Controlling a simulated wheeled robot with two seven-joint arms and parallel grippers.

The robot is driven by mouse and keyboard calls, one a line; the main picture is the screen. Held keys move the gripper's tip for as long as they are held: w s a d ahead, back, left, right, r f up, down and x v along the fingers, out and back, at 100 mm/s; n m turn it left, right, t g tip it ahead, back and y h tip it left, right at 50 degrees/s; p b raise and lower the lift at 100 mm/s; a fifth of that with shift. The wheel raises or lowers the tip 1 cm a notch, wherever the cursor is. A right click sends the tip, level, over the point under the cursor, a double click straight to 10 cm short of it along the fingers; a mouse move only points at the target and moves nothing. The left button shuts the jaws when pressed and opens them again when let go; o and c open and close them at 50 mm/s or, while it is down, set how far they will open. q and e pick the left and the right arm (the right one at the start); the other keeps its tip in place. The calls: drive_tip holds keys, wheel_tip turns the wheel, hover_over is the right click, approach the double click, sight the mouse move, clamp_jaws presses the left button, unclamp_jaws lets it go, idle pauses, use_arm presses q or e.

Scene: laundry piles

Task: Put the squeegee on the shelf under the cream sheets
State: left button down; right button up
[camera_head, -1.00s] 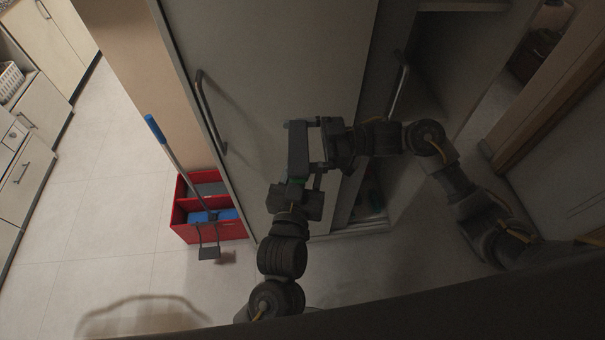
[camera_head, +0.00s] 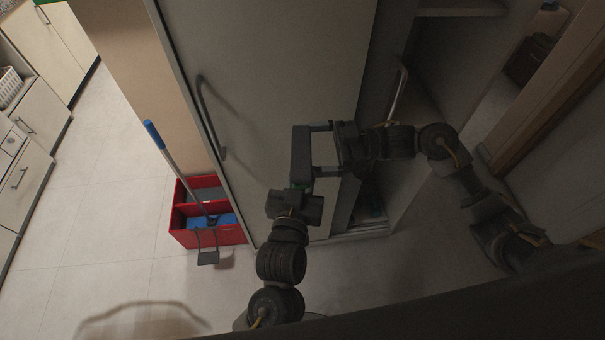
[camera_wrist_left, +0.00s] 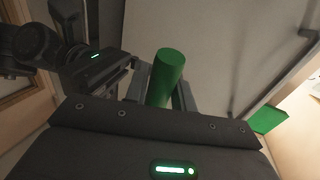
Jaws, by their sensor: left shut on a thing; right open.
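My left gripper (camera_head: 298,190) is low in front of the grey sliding door, shut on a green cylinder. In the left wrist view this green cylinder (camera_wrist_left: 166,76), apparently the squeegee's handle, stands between the fingers; the rest of it is hidden. My right gripper (camera_head: 320,149) is open, just above the left one, its fingers pointing left. A dark bar (camera_head: 301,155) crosses near its fingertips; I cannot tell what it belongs to. A shelf edge (camera_head: 460,12) shows in the open cupboard at the top right. The cream sheets are not in view.
The grey door (camera_head: 270,70) has a bar handle (camera_head: 209,115). A red caddy (camera_head: 233,235) with a blue-handled tool (camera_head: 155,134) stands on the floor left of it. Pale floor (camera_head: 100,215) is clear at left. A wooden door frame (camera_head: 530,100) stands at right.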

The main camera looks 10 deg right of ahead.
drive_tip(key=d, duration=0.9)
drive_tip(key=s+a+f+m+t+h, duration=0.1)
drive_tip(key=s+f+m+t+h, duration=0.3)
drive_tip(key=f, duration=0.9)
drive_tip(key=s+f+m+t+h, duration=0.1)
drive_tip(key=s+f+m+t, duration=0.15)
drive_tip(key=f+m, duration=0.75)
drive_tip(key=s+a+f+m+t+h, duration=0.1)
drive_tip(key=s+f+t+h, duration=0.15)
drive_tip(key=f, duration=1.45)
drive_tip(key=s+d+f+m+g+h, duration=0.1)
drive_tip(key=s+d+f+g+h, duration=0.15)
drive_tip(key=s+f, duration=0.6)
drive_tip(key=s+d+f+m+g+h, duration=0.15)
drive_tip(key=s+f+h, duration=0.25)
drive_tip(key=s+f, duration=0.5)
drive_tip(key=s+d+f+n+g+h, duration=0.1)
drive_tip(key=s+d+f+g+h, duration=0.1)
drive_tip(key=s+d, duration=0.2)
drive_tip(key=s+d+f+n+g+h, duration=0.1)
drive_tip(key=s+d+f+g+h, duration=0.1)
drive_tip(key=s, duration=0.8)
drive_tip(key=shift+s+d+f+n+g, duration=0.4)
drive_tip(key=shift+d+f+g, duration=0.25)
drive_tip(key=shift+d, duration=0.2)
